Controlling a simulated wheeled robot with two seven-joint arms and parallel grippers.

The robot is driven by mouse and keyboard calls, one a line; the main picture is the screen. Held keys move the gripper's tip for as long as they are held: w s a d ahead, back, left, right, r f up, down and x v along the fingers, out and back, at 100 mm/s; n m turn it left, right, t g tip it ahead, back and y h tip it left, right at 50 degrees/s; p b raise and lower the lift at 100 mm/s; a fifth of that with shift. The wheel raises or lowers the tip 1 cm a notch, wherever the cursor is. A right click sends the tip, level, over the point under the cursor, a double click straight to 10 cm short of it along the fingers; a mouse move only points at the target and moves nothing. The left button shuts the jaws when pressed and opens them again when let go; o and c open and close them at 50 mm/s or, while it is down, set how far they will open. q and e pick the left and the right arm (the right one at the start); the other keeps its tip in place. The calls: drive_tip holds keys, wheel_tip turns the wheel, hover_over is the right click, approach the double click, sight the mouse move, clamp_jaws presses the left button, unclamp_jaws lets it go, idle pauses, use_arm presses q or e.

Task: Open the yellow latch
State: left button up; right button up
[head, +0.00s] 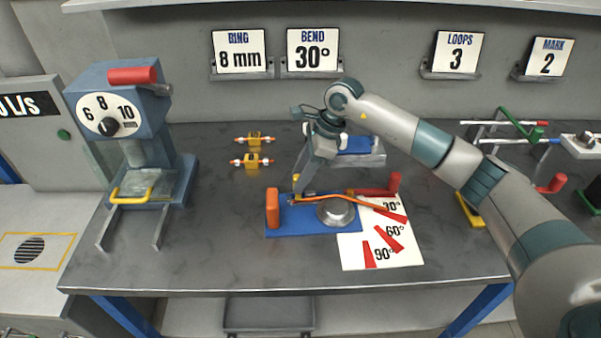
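A blue bending fixture (314,227) sits mid-table, with an upright orange block (272,208) at its left end and a round grey disc (336,212) on it. A small yellow piece (296,179), which looks like the latch, stands at the fixture's back left and is partly hidden by my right gripper. An orange wire (355,200) runs across the fixture towards the right. My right gripper (301,188) points down at the yellow piece, its fingers very close to it or touching. I cannot tell whether its fingers are shut on it. My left gripper is out of view.
A white angle sheet (382,256) with red marks lies right of the fixture, below a red handle (392,188). A blue press (120,110) with a yellow handle stands left. Two small yellow-orange parts (252,160) lie behind the fixture.

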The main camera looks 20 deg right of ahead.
drive_tip(key=shift+f, duration=0.15)
clamp_jaws()
